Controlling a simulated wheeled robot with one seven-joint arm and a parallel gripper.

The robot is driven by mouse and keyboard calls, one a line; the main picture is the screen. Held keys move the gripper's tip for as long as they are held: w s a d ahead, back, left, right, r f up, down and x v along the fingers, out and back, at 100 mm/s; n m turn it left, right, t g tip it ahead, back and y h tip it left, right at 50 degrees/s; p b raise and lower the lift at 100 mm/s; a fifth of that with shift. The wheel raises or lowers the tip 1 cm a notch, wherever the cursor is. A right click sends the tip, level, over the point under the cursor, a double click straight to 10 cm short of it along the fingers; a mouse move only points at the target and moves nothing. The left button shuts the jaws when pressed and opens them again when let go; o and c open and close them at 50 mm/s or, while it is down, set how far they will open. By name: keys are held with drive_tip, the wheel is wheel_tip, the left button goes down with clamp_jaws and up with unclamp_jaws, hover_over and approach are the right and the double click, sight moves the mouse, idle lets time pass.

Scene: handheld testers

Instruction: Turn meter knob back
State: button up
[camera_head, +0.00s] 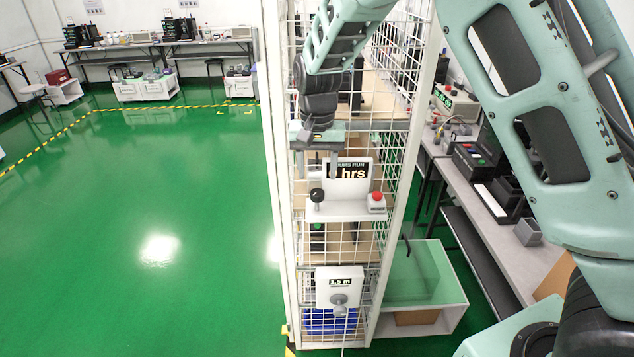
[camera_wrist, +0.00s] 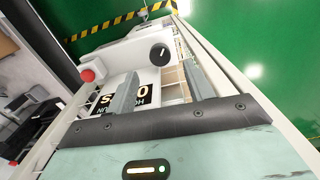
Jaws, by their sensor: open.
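A white meter unit (camera_head: 340,210) with an "HOURS RUN" display (camera_head: 346,170) reading what looks like "0 hrs" stands on the wire mesh rack. It carries a round black knob (camera_head: 317,195) on its left and a red button (camera_head: 376,201) on its right. My gripper (camera_head: 321,172) points down just above the black knob, open and empty. In the wrist view, the black knob (camera_wrist: 160,54) shows between and beyond the fingertips, apart from both. The display (camera_wrist: 135,96) is partly hidden by a finger.
A second white box (camera_head: 340,283) lower on the rack reads "1.5 m" and has a grey knob (camera_head: 339,299). White mesh and posts (camera_head: 276,150) surround the units. A bench (camera_head: 480,185) with devices stands at right. The green floor (camera_head: 140,200) at left is clear.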

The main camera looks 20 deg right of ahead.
sight(317, 191)
drive_tip(key=shift+f+p, duration=0.55)
drive_tip(key=shift+f, duration=2.2)
drive_tip(key=c, duration=1)
